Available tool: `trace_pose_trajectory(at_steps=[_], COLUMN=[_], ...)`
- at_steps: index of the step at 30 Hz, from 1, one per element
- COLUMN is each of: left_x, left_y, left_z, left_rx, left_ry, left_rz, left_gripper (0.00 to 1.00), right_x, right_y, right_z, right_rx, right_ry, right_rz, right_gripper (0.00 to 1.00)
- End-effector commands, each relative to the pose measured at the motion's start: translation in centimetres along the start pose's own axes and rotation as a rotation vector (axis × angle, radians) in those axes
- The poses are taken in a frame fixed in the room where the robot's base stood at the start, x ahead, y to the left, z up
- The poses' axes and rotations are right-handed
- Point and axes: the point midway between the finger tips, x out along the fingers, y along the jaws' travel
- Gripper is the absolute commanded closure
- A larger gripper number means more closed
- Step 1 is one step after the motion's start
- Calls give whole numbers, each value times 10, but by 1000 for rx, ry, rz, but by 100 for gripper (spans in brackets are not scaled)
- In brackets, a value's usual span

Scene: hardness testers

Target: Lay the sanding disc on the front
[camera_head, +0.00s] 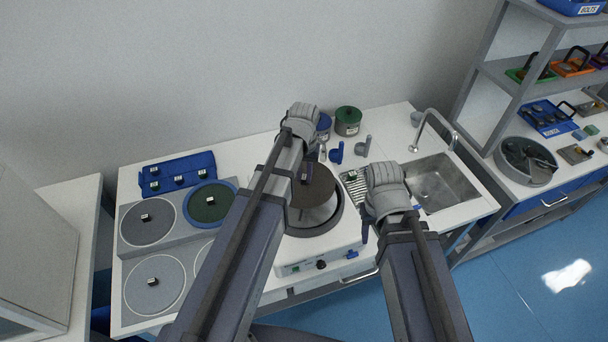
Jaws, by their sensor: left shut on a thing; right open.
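My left gripper (304,176) points down and is shut on the disc's block. I cannot tell whether the disc touches the wheel or hangs just above it. My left arm hides the left part of the disc and wheel. My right gripper (366,232) is open and empty, low beside the machine's right side; its fingers are partly hidden by my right wrist.
A grey stand (128,247) at the left bears several discs with small blocks, including a green one (209,208). Behind it is a blue rack (160,187). Green (348,122) and blue (323,127) tubs stand at the back. A sink (440,186) with a tap is at the right.

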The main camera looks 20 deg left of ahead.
Motion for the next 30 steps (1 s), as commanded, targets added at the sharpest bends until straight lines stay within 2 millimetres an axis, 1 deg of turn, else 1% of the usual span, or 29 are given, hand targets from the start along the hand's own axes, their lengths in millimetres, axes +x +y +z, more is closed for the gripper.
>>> trace_pose_trajectory(at_steps=[1,2,5,8,11,14,21,23,26,30], left_x=[-13,-16,-20,-20,-13,0,48,56,60,56], left_y=[0,0,0,0,0,0,0,0,0,0], left_z=[0,0,0,0,0,0,0,0,0,0], left_rx=[0,0,0,0,0,0,0,0,0,0], left_ry=[0,0,0,0,0,0,0,0,0,0], left_rz=[0,0,0,0,0,0,0,0,0,0], left_gripper=[100,100,100,100,100,100,100,100,100,100], right_x=[-13,-15,-20,-20,-13,0,47,56,60,56], right_y=[1,1,2,2,1,0,-4,-5,-6,-5], right_z=[1,1,1,1,1,0,-3,-3,-4,-3], right_rx=[2,3,4,5,5,4,0,-1,-2,-2], right_ry=[0,0,0,0,0,0,0,0,0,0], right_rz=[0,-1,-1,-1,-1,-1,0,0,1,1], right_gripper=[50,50,50,50,50,50,50,50,50,50])
